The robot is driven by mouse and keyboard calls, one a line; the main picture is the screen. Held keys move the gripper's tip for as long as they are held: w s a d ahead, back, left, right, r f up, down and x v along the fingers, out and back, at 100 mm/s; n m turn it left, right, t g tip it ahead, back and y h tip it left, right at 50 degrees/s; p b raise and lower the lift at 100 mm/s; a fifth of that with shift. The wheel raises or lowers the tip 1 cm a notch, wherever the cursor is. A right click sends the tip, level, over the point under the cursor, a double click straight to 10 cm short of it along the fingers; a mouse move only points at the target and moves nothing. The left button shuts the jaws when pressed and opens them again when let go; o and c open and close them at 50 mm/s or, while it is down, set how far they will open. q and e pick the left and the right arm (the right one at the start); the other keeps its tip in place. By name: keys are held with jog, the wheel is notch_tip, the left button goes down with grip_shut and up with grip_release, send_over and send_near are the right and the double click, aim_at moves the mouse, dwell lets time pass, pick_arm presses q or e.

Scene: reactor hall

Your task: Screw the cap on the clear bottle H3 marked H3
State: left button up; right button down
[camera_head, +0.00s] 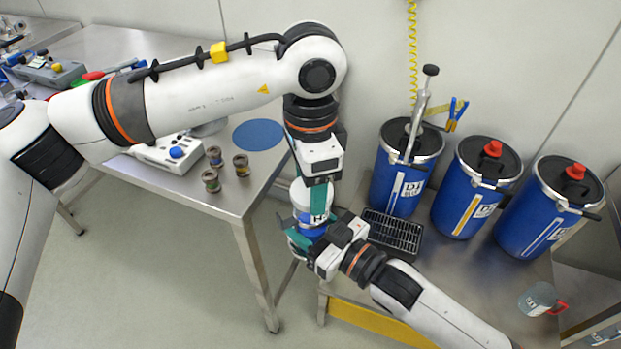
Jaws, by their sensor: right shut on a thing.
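The bottle marked H (314,230) holds blue liquid and is upright; the rest of its mark is hidden. My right gripper (305,243) is shut on its lower part and holds it off the floor, in the gap between the two tables. A white rounded piece that looks like the cap (304,193) is at the bottle's top; I cannot tell whether it is seated. My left gripper (317,196) points down from above, with a teal finger beside this white piece. The other finger is hidden, so its grip is unclear.
Three blue drums (392,183) with black lids stand on the right table (450,285), a black drip grate (392,232) in front of them. The left table (222,205) holds several small jars (241,166) and a blue disc (258,134).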

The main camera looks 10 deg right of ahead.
pick_arm(q)
jog(key=o, duration=0.4)
jog(key=shift+r, duration=2.3)
jog(key=shift+c, duration=0.5)
